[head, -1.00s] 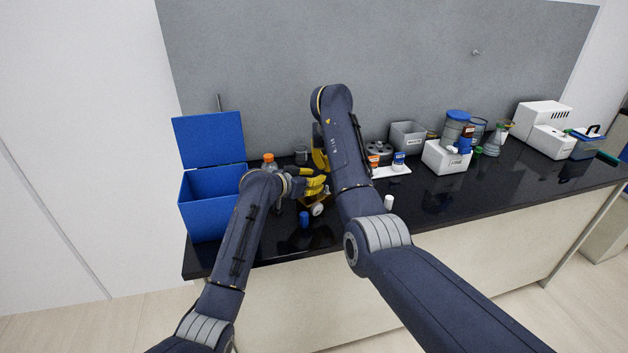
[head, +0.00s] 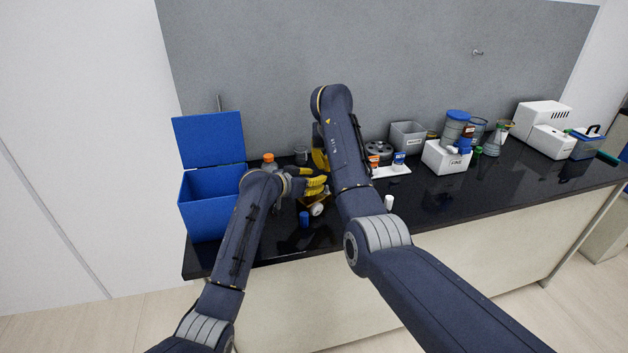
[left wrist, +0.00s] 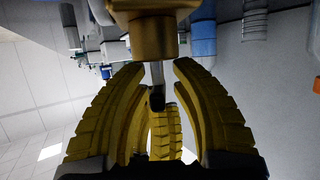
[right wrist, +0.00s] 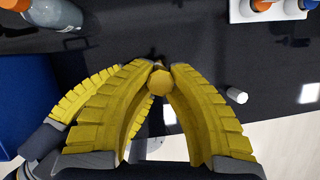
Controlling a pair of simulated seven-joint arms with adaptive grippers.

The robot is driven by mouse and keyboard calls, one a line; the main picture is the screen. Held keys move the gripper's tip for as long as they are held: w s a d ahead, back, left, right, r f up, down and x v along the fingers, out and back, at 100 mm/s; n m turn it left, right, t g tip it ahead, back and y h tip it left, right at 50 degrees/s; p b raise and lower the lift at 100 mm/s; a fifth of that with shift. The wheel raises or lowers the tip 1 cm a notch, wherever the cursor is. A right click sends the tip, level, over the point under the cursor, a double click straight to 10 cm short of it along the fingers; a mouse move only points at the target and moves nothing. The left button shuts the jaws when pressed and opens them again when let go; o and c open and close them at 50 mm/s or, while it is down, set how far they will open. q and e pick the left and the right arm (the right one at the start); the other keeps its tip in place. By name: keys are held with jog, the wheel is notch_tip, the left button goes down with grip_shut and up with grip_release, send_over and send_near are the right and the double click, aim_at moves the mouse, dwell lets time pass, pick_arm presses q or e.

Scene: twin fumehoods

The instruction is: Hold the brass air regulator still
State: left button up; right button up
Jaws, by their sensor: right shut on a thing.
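The brass air regulator shows as a brass body with a thin stem in the left wrist view (left wrist: 152,38). A brass knob-like end of it shows in the right wrist view (right wrist: 160,82). In the head view a small round white face (head: 317,210) sits below the yellow fingers, low over the bench. My right gripper (right wrist: 162,68) is shut on the regulator, its fingertips meeting at the brass end. My left gripper (left wrist: 158,68) is open, its fingertips apart on either side of the stem. My right arm hides part of this in the head view.
A blue open-lidded bin (head: 211,205) stands at the left. An orange-capped bottle (head: 268,161) is behind my left arm. A blue-capped vial (head: 304,218) and a white vial (head: 389,202) stand near the front. The black bench (head: 480,200) has free room at right.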

pick_arm(q)
jog(key=shift+o, duration=0.7)
jog(key=v, duration=1.2)
